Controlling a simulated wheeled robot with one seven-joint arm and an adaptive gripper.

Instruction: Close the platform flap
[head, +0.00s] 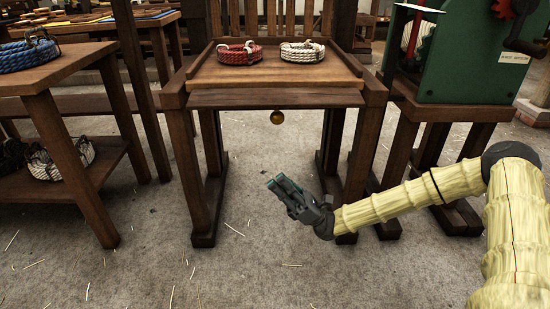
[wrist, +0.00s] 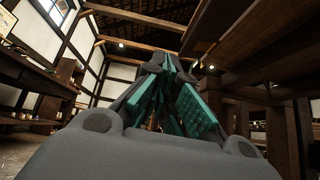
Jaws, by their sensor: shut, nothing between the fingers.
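The wooden platform (head: 275,70) stands at the centre of the head view, on thick legs. A board that looks like its flap (head: 276,98) runs along the front edge. A round brass knob (head: 277,117) hangs just under it. I cannot tell the flap's exact angle. My gripper (head: 274,182) is shut and empty, below and in front of the knob, apart from it. In the wrist view my gripper's teal-padded fingers (wrist: 166,62) come together and point upward. Dark wooden planks show at upper right there; the knob cannot be made out.
A red rope coil (head: 240,53) and a white rope coil (head: 303,51) lie on the platform. A side table (head: 45,75) with a blue coil stands left. A green machine (head: 470,55) on a stand is at right. The straw-strewn floor in front is clear.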

